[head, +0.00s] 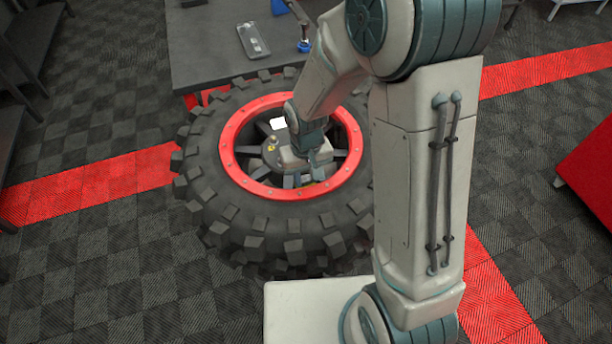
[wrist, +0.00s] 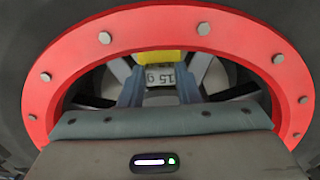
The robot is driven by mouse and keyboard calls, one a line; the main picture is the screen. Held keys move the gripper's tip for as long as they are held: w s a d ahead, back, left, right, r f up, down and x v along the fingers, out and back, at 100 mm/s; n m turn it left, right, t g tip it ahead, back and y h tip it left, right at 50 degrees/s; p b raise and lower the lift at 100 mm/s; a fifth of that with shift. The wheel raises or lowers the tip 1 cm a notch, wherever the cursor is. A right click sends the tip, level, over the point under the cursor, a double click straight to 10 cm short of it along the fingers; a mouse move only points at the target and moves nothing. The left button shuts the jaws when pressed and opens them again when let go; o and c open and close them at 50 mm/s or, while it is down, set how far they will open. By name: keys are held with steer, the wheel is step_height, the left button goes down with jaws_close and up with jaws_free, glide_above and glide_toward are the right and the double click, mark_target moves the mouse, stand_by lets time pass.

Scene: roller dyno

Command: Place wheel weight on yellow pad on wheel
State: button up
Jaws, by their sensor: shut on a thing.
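The large black tyre (head: 215,215) with a red bolted rim ring (head: 238,178) lies flat in the head view. My gripper (head: 306,182) reaches down inside the ring at its near side. In the wrist view, the two blue-grey fingers of my gripper (wrist: 160,84) are shut on a light grey wheel weight (wrist: 160,75) marked "15 g", seen upside down. The yellow pad (wrist: 158,57) shows just beyond the weight, right along its edge in the picture. I cannot tell whether weight and pad touch. In the head view, my gripper hides the weight.
The red ring (wrist: 195,31) surrounds my gripper closely in the wrist view, with dark spokes and gaps inside. A dark table (head: 200,50) with a clear tray-like item (head: 253,40) stands behind the wheel. A red object (head: 590,165) is at the right.

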mark_target(307, 180)
steer(key=shift+f, duration=0.4)
steer(key=shift+f, duration=0.1)
steer(key=o, duration=0.9)
step_height(307, 180, up, 12)
steer(key=r, duration=0.1)
steer(key=shift+s+d+r+m+t+p, duration=0.1)
steer(key=shift+s+d+r+m+t, duration=0.4)
steer(key=shift+s+d+r, duration=1.15)
steer(key=shift+s+d+r+m+t+p, duration=0.15)
steer(key=shift+s+d+r+m+t, duration=0.5)
steer(key=shift+s+d, duration=1.7)
steer(key=shift+s+d+r+m+t+p, duration=0.1)
steer(key=shift+s+d+r+m+t, duration=0.3)
steer(key=shift+s+d+r, duration=1.4)
